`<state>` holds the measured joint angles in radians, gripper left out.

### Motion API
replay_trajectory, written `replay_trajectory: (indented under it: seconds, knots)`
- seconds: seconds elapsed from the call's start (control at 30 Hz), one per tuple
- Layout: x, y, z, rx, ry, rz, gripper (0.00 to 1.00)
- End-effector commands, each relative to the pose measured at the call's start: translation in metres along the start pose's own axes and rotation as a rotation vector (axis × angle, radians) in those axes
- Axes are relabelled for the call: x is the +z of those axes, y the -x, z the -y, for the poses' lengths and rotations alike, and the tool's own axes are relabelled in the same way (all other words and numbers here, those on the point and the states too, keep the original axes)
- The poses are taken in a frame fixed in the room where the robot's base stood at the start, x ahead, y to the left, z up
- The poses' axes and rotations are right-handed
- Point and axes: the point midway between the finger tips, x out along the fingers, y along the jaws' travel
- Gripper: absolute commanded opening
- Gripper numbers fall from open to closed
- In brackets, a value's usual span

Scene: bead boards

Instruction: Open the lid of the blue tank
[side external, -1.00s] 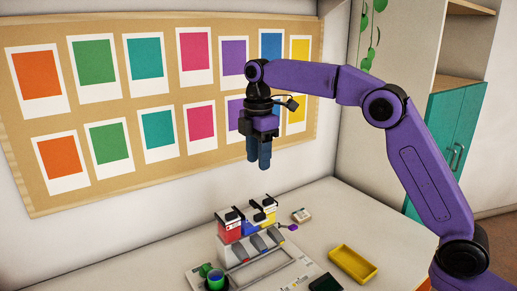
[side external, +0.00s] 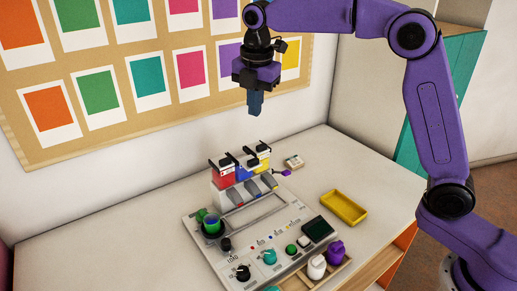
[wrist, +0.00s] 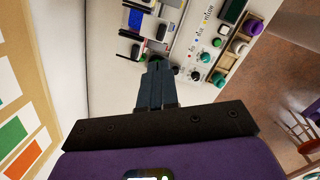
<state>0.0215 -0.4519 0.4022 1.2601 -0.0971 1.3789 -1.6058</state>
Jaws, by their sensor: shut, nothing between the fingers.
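The blue tank (side external: 243,173) stands in a row between the red tank (side external: 224,178) and the yellow tank (side external: 262,164), at the back of the grey console (side external: 205,232). Black parts lie across the tank tops. The blue tank's lid is too small to make out clearly, and I cannot tell its exact position. My gripper (side external: 255,108) is shut and empty, pointing down, high above the tanks and apart from them. In the wrist view, the shut fingers of my gripper (wrist: 157,68) show in the middle, with a blue patch of the tank (wrist: 135,18) near the top.
A yellow tray (side external: 344,207) and a small pale block (side external: 294,162) lie to the right. Purple and white jars (side external: 336,250) stand at the front edge.

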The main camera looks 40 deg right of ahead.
Motion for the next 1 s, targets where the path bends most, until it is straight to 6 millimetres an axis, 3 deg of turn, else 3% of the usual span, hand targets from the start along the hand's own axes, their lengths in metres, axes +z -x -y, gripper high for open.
replay_trajectory:
  seconds: [0.3,0.5,0.77,1.0]
  knots:
    - [-0.025,-0.022,0.048,0.113,0.637,0.117,0.00]
    - [-0.036,-0.036,0.074,0.160,0.951,0.176,0.00]
    - [-0.041,-0.046,0.085,0.174,1.081,0.200,0.00]
    - [-0.038,-0.078,0.077,0.169,1.080,0.198,0.00]
